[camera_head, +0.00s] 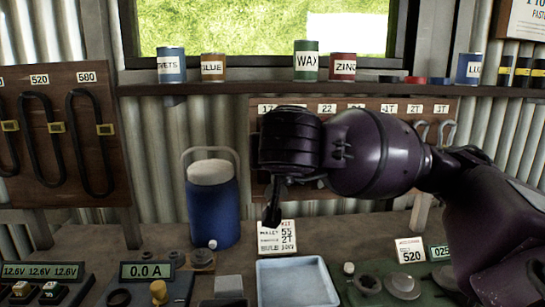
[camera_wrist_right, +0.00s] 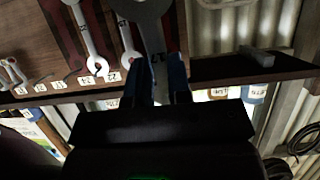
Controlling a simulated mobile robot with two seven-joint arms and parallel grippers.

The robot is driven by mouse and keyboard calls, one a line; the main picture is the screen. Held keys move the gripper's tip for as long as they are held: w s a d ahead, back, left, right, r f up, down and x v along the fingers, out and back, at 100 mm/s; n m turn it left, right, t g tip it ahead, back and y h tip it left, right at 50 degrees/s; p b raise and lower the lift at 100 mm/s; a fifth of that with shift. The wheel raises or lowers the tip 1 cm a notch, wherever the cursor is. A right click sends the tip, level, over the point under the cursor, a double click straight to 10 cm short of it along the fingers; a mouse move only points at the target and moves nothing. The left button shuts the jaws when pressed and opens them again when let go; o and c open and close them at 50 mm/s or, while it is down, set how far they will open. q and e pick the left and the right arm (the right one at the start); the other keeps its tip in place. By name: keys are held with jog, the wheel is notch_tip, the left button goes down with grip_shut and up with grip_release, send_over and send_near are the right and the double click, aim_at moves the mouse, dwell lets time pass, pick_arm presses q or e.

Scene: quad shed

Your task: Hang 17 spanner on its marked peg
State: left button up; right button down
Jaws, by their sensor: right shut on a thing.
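The 17 spanner (camera_wrist_right: 152,22) is a grey open-ended spanner with its number upside down in the right wrist view. My right gripper (camera_wrist_right: 163,82) is shut on it between two blue fingertips. In the head view my right arm's purple wrist hides the spanner and most of the gripper. The spanner board (camera_head: 372,104) is brown, with a row of number labels at its top. A partly covered label starting with 1 (camera_head: 265,108) is at its left end. Its peg is hidden behind my arm. My left gripper is not in view.
Other spanners (camera_wrist_right: 88,40) hang on the board beside the held one. A shelf (camera_head: 225,89) with tins runs above the board. A blue jug (camera_head: 212,210) stands left of my wrist. A pale blue tray (camera_head: 297,283) lies on the cluttered bench below.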

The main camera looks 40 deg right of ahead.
jog(key=shift+w+d, duration=0.1)
jog(key=shift+w, duration=0.05)
jog(key=shift+w+d+f, duration=0.1)
jog(key=shift+w+d, duration=0.2)
jog(key=shift+w, duration=0.25)
jog(key=shift+w+d+b, duration=0.25)
jog(key=shift+w+b, duration=0.05)
jog(key=shift+w, duration=0.05)
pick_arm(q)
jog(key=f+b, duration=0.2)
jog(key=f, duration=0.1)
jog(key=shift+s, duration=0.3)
pick_arm(e)
jog(key=r+x, duration=0.1)
jog(key=x, duration=0.6)
jog(key=shift+w+d+r, duration=0.2)
jog(key=shift+w+d, duration=0.05)
jog(key=shift+w, duration=0.25)
pick_arm(q)
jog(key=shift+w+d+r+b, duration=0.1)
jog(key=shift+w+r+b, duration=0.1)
jog(key=shift+b, duration=0.1)
pick_arm(e)
jog(key=shift+f, duration=0.1)
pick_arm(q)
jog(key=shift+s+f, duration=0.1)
